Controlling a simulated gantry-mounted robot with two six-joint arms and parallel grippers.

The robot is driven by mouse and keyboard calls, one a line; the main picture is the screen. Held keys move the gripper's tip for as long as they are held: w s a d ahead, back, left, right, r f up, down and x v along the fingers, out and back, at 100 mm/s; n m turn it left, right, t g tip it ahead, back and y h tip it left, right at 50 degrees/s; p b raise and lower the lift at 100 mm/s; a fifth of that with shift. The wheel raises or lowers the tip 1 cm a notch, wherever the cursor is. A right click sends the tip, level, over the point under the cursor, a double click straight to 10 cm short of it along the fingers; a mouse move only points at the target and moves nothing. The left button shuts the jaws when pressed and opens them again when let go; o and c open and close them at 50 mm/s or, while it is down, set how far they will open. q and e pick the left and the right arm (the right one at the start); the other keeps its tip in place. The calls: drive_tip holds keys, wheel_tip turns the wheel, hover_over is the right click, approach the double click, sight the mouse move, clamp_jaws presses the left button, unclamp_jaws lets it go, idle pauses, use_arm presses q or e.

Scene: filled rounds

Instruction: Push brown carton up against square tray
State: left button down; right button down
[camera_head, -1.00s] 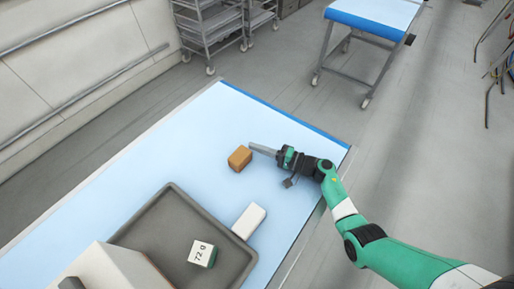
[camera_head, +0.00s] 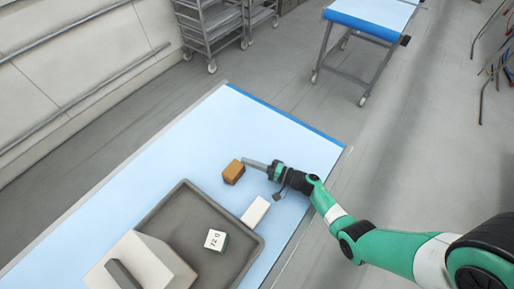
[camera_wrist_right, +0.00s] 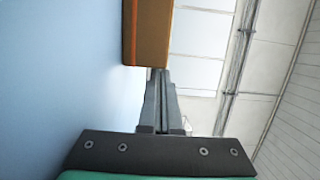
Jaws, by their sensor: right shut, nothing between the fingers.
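The brown carton (camera_head: 233,172) sits on the light blue table top, just beyond the far corner of the dark grey square tray (camera_head: 187,215). A narrow strip of blue table shows between carton and tray. My right gripper (camera_head: 246,162) is shut and empty, low over the table on the carton's right, its fingertips at the carton's side. In the right wrist view the closed fingers (camera_wrist_right: 157,78) meet the lower end of the carton (camera_wrist_right: 150,35); whether they touch it is hard to tell. My left gripper is not in view.
A white block (camera_head: 256,211) lies by the tray's right edge. A small white box marked 72 g (camera_head: 215,240) and a large pale box with a dark handle (camera_head: 145,265) stand on the tray. The table's far part (camera_head: 255,125) is clear.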

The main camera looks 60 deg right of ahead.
drive_tip(key=shift+d, duration=0.15)
wheel_tip(320, 180, up, 11)
drive_tip(key=p, duration=0.9)
drive_tip(key=w+a+f+b, duration=0.1)
drive_tip(key=a+b, duration=0.4)
drive_tip(key=a, duration=1.5)
drive_tip(key=shift+a, duration=0.2)
drive_tip(key=shift+w, duration=0.1)
